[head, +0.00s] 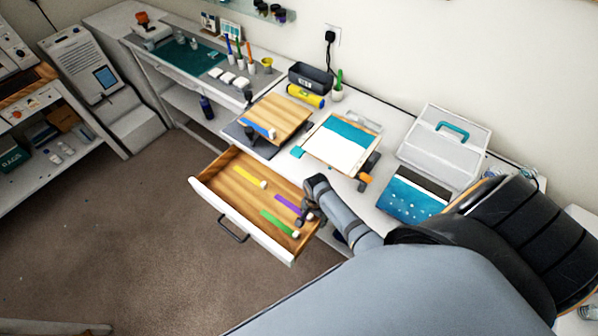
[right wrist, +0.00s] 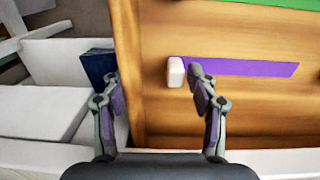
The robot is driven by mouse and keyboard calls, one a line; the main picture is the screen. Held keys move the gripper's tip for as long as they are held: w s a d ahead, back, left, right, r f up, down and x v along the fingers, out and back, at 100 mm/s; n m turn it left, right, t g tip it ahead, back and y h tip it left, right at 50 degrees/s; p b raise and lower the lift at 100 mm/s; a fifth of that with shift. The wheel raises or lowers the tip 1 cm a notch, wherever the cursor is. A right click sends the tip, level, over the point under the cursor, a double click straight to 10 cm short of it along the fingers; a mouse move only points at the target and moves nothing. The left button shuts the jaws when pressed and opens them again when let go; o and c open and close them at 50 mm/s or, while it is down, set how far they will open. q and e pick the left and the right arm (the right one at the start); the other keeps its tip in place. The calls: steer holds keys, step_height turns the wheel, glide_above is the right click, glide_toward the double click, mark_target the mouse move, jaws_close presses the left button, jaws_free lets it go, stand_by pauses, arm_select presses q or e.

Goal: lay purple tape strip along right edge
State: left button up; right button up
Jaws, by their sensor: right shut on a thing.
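The purple tape strip (head: 287,203) lies in the open wooden drawer (head: 236,165), between a yellow strip and a green strip. In the right wrist view the purple strip (right wrist: 245,68) has a pale end tab beside the right finger. My right gripper (head: 309,212) is low at the drawer's right side. Its fingers (right wrist: 153,80) stand apart around the tab end, with a visible gap to the left finger; the exact contact is unclear. A white panel (head: 334,145) with a teal band along its top lies on the bench. My left gripper is not in view.
The yellow strip (head: 249,182) and green strip (head: 280,223) lie close to the purple one. A wooden board (head: 274,117) with a blue strip, a blue dotted sheet (head: 412,196) and a clear case (head: 443,146) occupy the bench. Floor is clear left of the drawer.

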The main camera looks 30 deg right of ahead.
steer(key=shift+w+a+r+t, duration=0.15)
steer(key=shift+w+r, duration=0.25)
steer(key=shift+w, duration=0.1)
steer(key=shift+w+a+r+t, duration=0.1)
steer(key=shift+w+r+t, duration=0.05)
steer(key=shift+w+r, duration=0.25)
steer(key=shift+r, duration=1.15)
steer(key=o, duration=1.1)
steer(key=shift+w+a, duration=0.1)
steer(key=shift+w, duration=0.15)
steer(key=shift+s+f, duration=0.25)
steer(key=shift+s, duration=0.05)
step_height(320, 180, up, 12)
